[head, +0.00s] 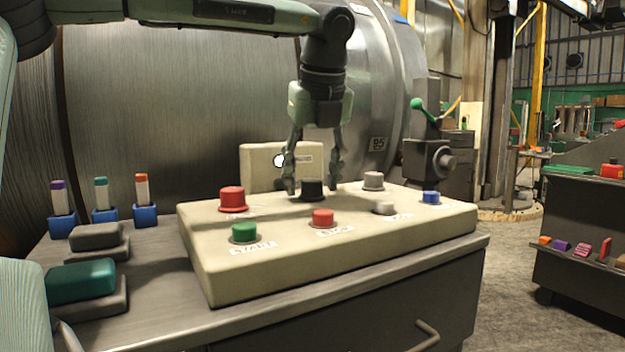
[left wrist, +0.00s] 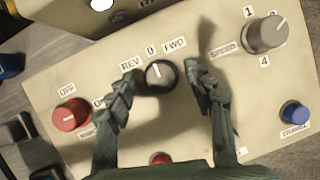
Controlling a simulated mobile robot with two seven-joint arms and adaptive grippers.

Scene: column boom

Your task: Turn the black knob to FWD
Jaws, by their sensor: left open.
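The black knob (head: 312,190) stands at the back of the cream control panel (head: 355,238). In the left wrist view the black knob (left wrist: 160,75) has the labels REV, 0 and FWD (left wrist: 174,44) in an arc above it. Its pale pointer mark is small; it seems to point up toward 0, but I cannot tell exactly. My left gripper (head: 314,183) points down over the knob with its fingers spread. In the left wrist view the fingers of this gripper (left wrist: 160,82) are on either side of the knob, with gaps visible. My right gripper is out of view.
A red knob (head: 233,199), a grey speed knob (head: 373,181), a green button (head: 244,233), a red button (head: 323,218) and a blue button (head: 431,197) share the panel. A green-handled lever (head: 425,108) stands behind right. A large metal drum (head: 180,100) is behind.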

